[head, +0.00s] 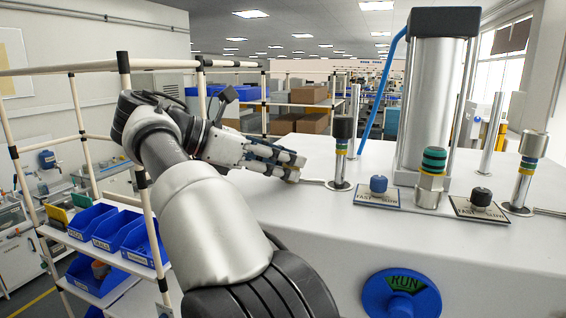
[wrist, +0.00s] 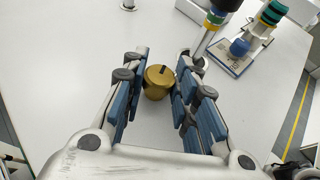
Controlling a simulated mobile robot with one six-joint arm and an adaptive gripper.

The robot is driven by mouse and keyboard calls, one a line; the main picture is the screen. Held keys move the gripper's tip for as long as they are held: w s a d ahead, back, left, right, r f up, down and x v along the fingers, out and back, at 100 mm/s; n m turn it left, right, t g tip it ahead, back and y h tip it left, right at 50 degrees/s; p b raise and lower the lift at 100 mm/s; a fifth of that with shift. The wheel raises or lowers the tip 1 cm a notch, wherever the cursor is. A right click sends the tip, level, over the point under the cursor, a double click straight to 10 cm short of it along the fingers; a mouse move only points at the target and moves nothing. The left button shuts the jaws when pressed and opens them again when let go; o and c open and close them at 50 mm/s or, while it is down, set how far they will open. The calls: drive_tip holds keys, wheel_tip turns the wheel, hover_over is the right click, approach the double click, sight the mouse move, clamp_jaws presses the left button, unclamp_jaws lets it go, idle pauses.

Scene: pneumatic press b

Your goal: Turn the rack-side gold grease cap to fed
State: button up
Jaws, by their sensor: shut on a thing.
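The gold grease cap (wrist: 157,86) sits on the white press top between the fingers of my gripper (wrist: 161,72) in the wrist view. It is round, with a short dark mark on its top near the far edge. In the head view my gripper (head: 294,166) reaches low over the left part of the press top (head: 330,215), on the side of the rack. There the fingers mostly hide the cap. I cannot read any label beside it.
A black-capped post (head: 342,150) stands just right of my gripper. Beyond it are a blue knob (head: 378,184), a green-ringed button post (head: 431,175), a black knob (head: 481,197) and the tall cylinder (head: 436,100). The rack with blue bins (head: 92,220) stands left.

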drive_tip(key=shift+f, duration=0.1)
drive_tip(key=o, duration=1)
drive_tip(key=shift+o, duration=0.2)
drive_tip(key=shift+d+n+t, duration=0.1)
drive_tip(key=shift+n+t, duration=0.2)
drive_tip(key=shift+t, duration=0.1)
